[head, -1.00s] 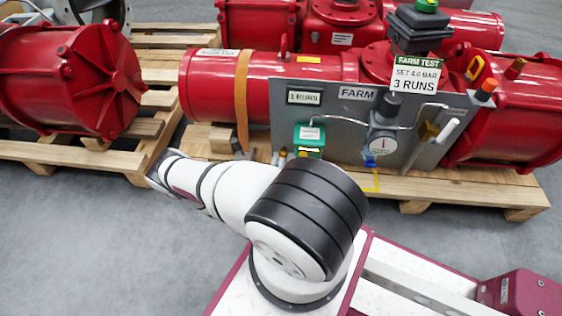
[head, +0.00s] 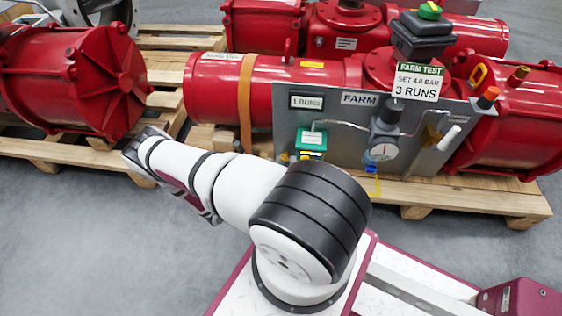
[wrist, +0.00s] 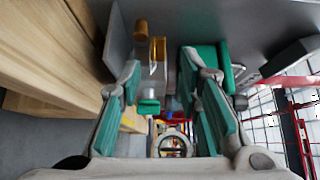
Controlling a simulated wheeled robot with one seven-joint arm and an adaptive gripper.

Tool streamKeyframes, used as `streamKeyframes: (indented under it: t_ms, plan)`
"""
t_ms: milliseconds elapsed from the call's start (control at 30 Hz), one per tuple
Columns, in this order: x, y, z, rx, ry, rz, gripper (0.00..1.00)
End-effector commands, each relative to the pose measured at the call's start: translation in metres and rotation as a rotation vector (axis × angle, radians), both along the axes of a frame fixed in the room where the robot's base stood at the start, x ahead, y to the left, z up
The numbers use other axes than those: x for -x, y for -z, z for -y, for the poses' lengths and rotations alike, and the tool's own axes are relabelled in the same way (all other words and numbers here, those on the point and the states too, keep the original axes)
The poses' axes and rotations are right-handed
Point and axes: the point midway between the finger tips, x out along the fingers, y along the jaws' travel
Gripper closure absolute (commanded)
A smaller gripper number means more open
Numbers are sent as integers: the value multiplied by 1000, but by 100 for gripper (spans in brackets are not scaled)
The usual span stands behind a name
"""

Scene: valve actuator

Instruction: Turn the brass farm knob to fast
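The grey panel (head: 340,140) marked FARM carries a green box (head: 311,142), a round gauge (head: 384,147) and a brass fitting (head: 430,135) with a white handle. Small brass parts (head: 284,157) show beside the green box, partly hidden by my arm. In the wrist view, my gripper (wrist: 162,70) is open, with green-padded fingers apart. Between and beyond the fingertips are a brass piece (wrist: 158,48) and a brown-orange cylinder (wrist: 140,28). I cannot tell which brass part is the farm knob, nor read any fast mark. My gripper cannot be made out in the head view.
Red actuators (head: 75,80) rest on wooden pallets (head: 460,195). The wrist view shows pallet wood (wrist: 50,50) close on the left and a green block (wrist: 205,65) by the right finger. Grey floor (head: 60,240) is clear at lower left.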

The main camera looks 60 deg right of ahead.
Motion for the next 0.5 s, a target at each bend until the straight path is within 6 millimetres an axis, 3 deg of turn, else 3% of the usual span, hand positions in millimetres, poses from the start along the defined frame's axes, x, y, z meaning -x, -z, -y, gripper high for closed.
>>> streamKeyframes:
  t_ms: [200, 500]
  plan:
    - [11, 1, 39, 1, 2, 0, 68]
    - [17, 0, 63, 0, 0, 0, 68]
